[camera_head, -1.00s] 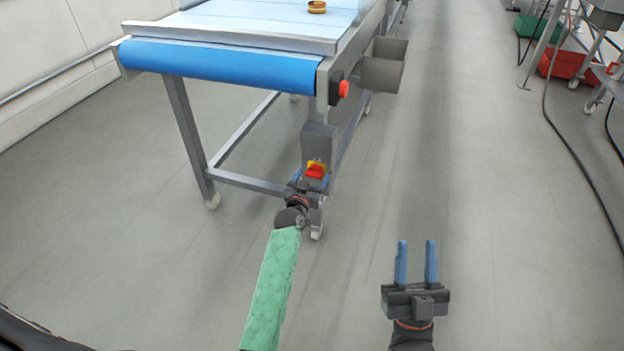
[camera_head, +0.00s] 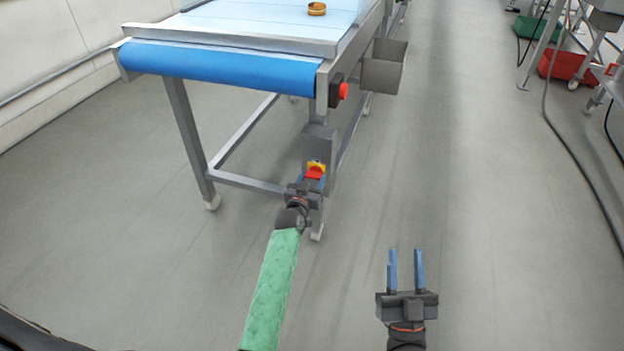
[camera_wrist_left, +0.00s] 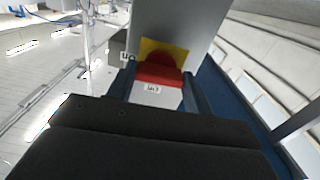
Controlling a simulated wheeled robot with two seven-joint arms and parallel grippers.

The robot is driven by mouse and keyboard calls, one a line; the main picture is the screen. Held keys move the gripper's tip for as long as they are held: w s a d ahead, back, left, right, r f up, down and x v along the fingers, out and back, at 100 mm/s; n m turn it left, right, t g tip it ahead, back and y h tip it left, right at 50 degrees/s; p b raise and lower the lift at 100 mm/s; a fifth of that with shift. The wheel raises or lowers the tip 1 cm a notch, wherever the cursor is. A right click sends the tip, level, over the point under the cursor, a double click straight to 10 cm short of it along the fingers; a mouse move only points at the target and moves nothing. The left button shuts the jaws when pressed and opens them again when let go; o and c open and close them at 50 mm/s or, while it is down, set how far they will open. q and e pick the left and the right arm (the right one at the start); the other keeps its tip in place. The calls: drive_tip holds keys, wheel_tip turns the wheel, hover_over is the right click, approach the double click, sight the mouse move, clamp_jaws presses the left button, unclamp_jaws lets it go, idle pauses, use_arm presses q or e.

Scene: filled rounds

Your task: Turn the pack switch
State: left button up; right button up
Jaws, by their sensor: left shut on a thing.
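The pack switch (camera_head: 315,171) is a red handle on a yellow plate, set on a grey box (camera_head: 318,143) on the conveyor's front leg. My left gripper (camera_head: 311,182) is at the switch, shut on its red handle. In the left wrist view the red handle (camera_wrist_left: 158,74) lies between the two blue fingers, with the yellow plate (camera_wrist_left: 151,46) behind it. Small white labels show near the handle; their text is too small to read surely. My right gripper (camera_head: 406,270) is open and empty over the floor at the lower right.
The conveyor (camera_head: 215,68) with a blue belt end stands above and left of the switch. A red button (camera_head: 343,91) and a grey bin (camera_head: 384,67) are on its right side. A red crate (camera_head: 566,65) and cables lie far right. The middle floor is clear.

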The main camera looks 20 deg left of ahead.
use_arm(q)
drive_tip(key=shift+r+n+p, duration=0.1)
drive_tip(key=shift+n+p, duration=1.1)
use_arm(e)
wheel_tip(320, 180, down, 25)
drive_tip(key=a+g+h, duration=0.2)
drive_tip(key=g, duration=0.7)
use_arm(q)
drive_tip(key=shift+n+p, duration=0.4)
drive_tip(key=shift+n, duration=0.2)
drive_tip(key=shift+n+p, duration=0.55)
drive_tip(key=shift+n, duration=0.25)
use_arm(e)
drive_tip(key=s+d+f+g, duration=0.1)
drive_tip(key=s+f+g, duration=0.3)
drive_tip(key=s+f, duration=0.3)
drive_tip(key=s+d+f+g+h, duration=0.1)
drive_tip(key=s+f+g, duration=0.3)
drive_tip(key=f, duration=0.9)
drive_tip(key=s, duration=0.2)
drive_tip(key=shift+s+m, duration=0.3)
drive_tip(key=shift+s, duration=0.05)
drive_tip(key=shift+f, duration=0.1)
use_arm(q)
drive_tip(key=o, duration=1)
